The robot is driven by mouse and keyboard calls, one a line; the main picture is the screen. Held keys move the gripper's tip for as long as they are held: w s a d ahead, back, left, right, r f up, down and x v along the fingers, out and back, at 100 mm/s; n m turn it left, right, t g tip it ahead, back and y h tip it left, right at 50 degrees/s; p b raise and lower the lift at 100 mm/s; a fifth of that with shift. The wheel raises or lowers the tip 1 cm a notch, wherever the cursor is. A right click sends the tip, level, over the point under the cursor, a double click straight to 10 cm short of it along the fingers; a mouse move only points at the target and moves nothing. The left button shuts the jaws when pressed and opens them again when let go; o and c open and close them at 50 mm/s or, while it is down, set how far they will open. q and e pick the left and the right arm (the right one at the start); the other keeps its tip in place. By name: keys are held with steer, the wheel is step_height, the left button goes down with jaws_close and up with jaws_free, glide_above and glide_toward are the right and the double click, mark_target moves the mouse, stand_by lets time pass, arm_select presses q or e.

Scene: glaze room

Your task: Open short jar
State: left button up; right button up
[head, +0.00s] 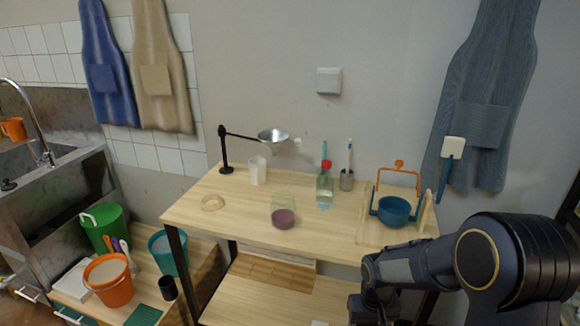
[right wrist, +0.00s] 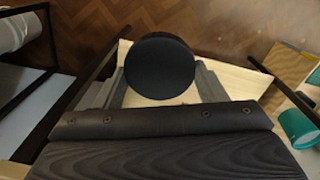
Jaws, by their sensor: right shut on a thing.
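In the right wrist view my right gripper (right wrist: 160,84) is shut on a dark round-topped thing (right wrist: 159,66), with one finger on each side. It looks like a jar or its lid from above; its sides are hidden, so I cannot tell which. In the head view my right arm reaches down at the lower right, and its fingers and the held thing do not show. A clear glass vessel with purple contents (head: 284,217) stands on the wooden worktop (head: 245,215). My left gripper is in neither view.
The worktop also holds a white cup (head: 257,171), a bottle with a red top (head: 325,187), a brush holder (head: 347,180) and a blue pot (head: 394,211). An orange bucket (head: 109,281) and a teal bucket (head: 167,250) stand low at left. Dark posts flank the lower shelf (head: 255,291).

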steer(key=shift+s+f, duration=0.3)
steer(key=shift+f, duration=0.35)
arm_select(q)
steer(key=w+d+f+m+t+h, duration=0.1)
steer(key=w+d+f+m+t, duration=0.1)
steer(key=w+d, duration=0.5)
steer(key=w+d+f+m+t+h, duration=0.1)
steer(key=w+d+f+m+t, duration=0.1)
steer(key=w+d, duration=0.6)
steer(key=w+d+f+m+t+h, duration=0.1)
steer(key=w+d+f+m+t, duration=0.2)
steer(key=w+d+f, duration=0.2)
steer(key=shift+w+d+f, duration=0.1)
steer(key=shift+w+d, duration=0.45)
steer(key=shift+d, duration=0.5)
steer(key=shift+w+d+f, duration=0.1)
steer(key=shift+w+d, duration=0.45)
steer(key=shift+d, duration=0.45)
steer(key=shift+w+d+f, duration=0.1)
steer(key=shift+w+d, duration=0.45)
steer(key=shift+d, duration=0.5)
arm_select(e)
steer(key=w+a+r+n, duration=0.4)
steer(key=a+r+n, duration=0.4)
steer(key=a, duration=0.6)
step_height(320, 180, up, 2)
steer(key=shift+a+r, duration=0.1)
steer(key=shift+a, duration=0.25)
steer(key=shift+w, duration=0.1)
